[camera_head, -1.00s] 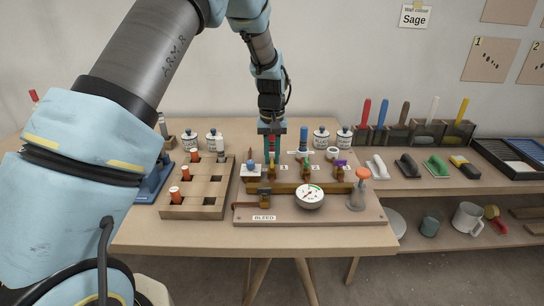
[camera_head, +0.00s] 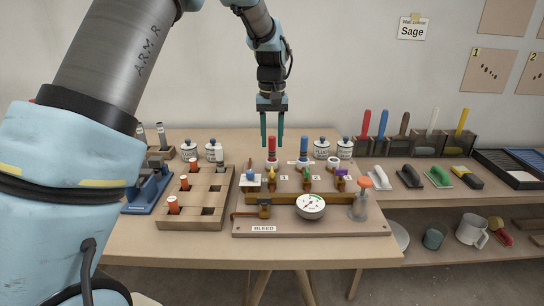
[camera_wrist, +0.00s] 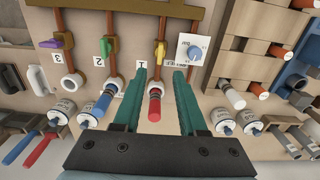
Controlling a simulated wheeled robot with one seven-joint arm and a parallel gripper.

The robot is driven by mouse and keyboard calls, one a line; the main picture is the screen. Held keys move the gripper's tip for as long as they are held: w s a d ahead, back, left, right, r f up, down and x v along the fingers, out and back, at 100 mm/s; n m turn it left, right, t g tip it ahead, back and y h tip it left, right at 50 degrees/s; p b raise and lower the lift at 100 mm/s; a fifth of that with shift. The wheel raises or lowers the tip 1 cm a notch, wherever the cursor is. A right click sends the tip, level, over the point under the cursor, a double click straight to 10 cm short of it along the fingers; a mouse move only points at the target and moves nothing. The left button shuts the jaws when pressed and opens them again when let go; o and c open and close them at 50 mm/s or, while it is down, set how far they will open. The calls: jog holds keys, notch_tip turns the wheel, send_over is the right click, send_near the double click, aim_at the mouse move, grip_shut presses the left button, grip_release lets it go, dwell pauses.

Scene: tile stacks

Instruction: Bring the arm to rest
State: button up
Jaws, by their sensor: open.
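My gripper (camera_head: 272,130) is open and empty, with its two green fingers pointing down above the back of the board. The wrist view shows the open fingers (camera_wrist: 158,90) on either side of a red-topped cylinder (camera_wrist: 155,106) beyond their tips. In the head view the red-topped cylinder (camera_head: 272,146) stands in the first valve's place, below and apart from the fingers. A blue-topped cylinder (camera_head: 304,146) stands at the second valve. The board (camera_head: 300,222) carries yellow, green and purple valve handles, a round gauge (camera_head: 310,206) and a "BLEED" label.
A wooden rack (camera_head: 190,212) with several orange-capped cylinders is left of the board. White jars (camera_head: 321,149) stand behind it. The air above the table is free.

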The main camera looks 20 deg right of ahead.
jog(key=shift+r, duration=0.85)
jog(key=a+n, duration=0.2)
jog(key=a, duration=1.7)
jog(key=s+a+f, duration=0.1)
jog(key=s+a, duration=0.4)
jog(key=a, duration=0.4)
jog(key=s+a+f+n+t, duration=0.1)
jog(key=s+a+f, duration=0.1)
jog(key=s+a, duration=0.4)
jog(key=a, duration=0.3)
jog(key=shift+f+n+t, duration=0.25)
jog(key=shift+n+t, duration=0.05)
jog(key=shift+d, duration=0.1)
